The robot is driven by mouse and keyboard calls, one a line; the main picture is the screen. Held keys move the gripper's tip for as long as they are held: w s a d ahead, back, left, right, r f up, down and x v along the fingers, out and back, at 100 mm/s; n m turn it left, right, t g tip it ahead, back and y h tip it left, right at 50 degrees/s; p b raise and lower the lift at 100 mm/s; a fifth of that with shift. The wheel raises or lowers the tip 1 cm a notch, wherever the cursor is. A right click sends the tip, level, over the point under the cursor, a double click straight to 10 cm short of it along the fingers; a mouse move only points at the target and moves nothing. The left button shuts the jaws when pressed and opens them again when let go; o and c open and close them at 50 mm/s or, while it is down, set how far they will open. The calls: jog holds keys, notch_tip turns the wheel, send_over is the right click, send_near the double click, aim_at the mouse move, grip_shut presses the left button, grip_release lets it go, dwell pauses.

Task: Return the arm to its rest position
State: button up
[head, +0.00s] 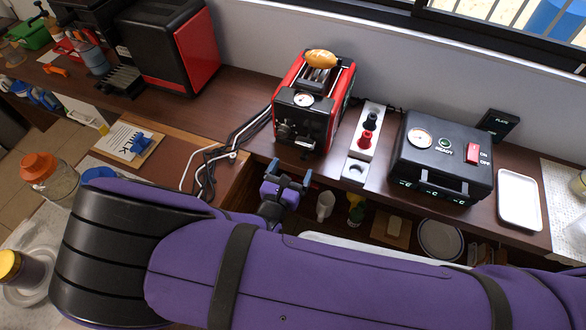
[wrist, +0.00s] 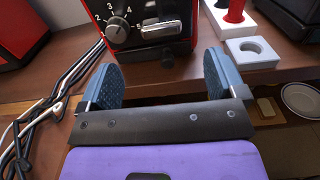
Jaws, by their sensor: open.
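My purple arm stretches across the lower part of the head view. My gripper (head: 289,180) is at its far end, in front of the counter edge and below the red and black toaster (head: 304,112). In the wrist view my gripper (wrist: 160,80) has its two blue padded fingers spread wide, with nothing between them. The toaster's front, with its dial and lever (wrist: 150,24), shows just beyond the fingertips. A bread-like item (head: 321,59) rests on top of the toaster.
A black case with a gauge (head: 440,160) and a white tray (head: 519,199) stand to the right. A white strip with black and red plugs (head: 367,140) is beside the toaster. Cables (head: 212,160) lie left. A jar with an orange lid (head: 48,178) stands near my arm.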

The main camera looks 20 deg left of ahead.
dwell(0.4)
jog(key=w+d+r+m+g+h, duration=0.35)
jog(key=d+r+m+g, duration=0.35)
jog(key=d+r+m, duration=0.45)
jog(key=w+d+r+m+g+h, duration=0.3)
jog(key=w+d+r+m+g, duration=0.35)
jog(key=d+r, duration=0.75)
jog(key=s+d+r+m+y, duration=0.4)
jog(key=s+d+r+m, duration=0.4)
jog(key=s+r, duration=0.2)
jog(key=s+d+r+m+t+y, duration=0.1)
jog(key=s+d+r+m+y, duration=0.3)
jog(key=s+d+r+m, duration=0.4)
jog(key=shift+s+d+r+m+y, duration=0.3)
jog(key=shift+s+r, duration=0.6)
jog(key=shift+r, duration=1.2)
dwell(1.2)
